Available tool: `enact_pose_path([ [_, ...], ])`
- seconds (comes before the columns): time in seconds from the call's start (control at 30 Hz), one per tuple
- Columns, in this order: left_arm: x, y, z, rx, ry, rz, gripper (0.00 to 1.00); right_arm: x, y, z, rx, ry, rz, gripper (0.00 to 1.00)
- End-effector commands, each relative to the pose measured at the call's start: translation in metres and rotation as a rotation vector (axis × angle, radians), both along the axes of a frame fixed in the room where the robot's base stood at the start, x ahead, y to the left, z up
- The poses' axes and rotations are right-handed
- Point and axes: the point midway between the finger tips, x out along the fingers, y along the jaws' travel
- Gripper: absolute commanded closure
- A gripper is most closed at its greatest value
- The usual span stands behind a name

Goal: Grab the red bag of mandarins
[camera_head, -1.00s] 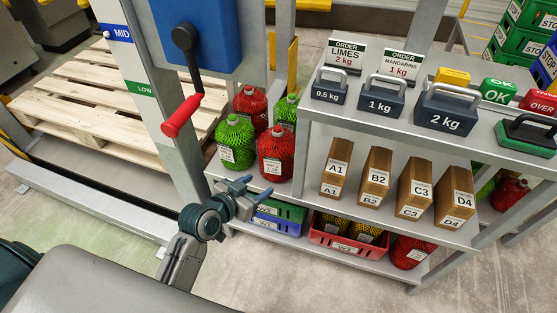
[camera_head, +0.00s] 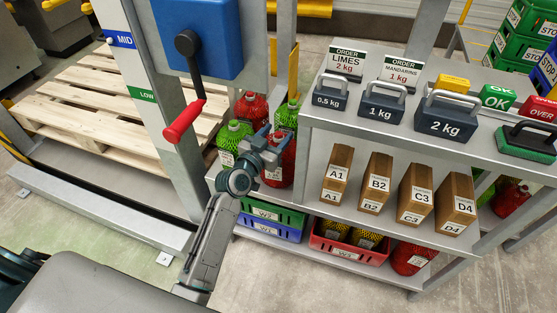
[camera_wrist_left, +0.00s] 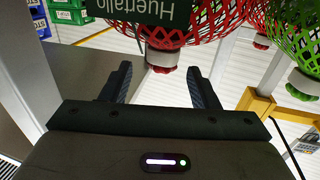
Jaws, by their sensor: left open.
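Red net bags of mandarins stand with green ones on the shelf left of the box rack. The front red bag (camera_head: 281,171) is partly hidden by my left gripper (camera_head: 268,141), which is at its upper part. In the left wrist view, which looks upside down, the red net bag (camera_wrist_left: 205,22) has a dark green label, and its red cap (camera_wrist_left: 162,58) lies between the two open fingers (camera_wrist_left: 160,72). The fingers appear apart from the cap, one on each side. A second red bag (camera_head: 250,108) stands behind. My right gripper is not in view.
Green bags (camera_head: 232,138) (camera_head: 287,117) stand close beside the red ones. A blue box with a red-handled lever (camera_head: 185,120) and a grey post are to the left. Handled weights (camera_head: 382,103) and cardboard boxes (camera_head: 376,183) are to the right. Crates (camera_head: 272,215) sit below.

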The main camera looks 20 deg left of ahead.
Motion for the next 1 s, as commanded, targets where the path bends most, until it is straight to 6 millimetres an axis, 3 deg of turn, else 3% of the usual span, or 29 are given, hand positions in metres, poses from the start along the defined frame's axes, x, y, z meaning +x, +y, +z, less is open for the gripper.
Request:
enact_pose_path([
  [0.2, 0.028, -0.006, 0.000, -0.002, 0.000, 0.000, 0.45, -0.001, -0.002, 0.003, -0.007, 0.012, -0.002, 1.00],
  [0.47, 0.031, -0.006, 0.000, 0.000, 0.000, 0.001, 0.45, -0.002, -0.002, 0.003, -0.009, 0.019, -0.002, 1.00],
  [0.77, 0.031, -0.006, 0.000, 0.000, 0.000, 0.000, 1.00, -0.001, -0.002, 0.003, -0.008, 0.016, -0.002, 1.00],
  [1.0, 0.031, -0.006, 0.001, -0.001, -0.003, 0.001, 1.00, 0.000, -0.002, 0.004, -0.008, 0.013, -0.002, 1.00],
])
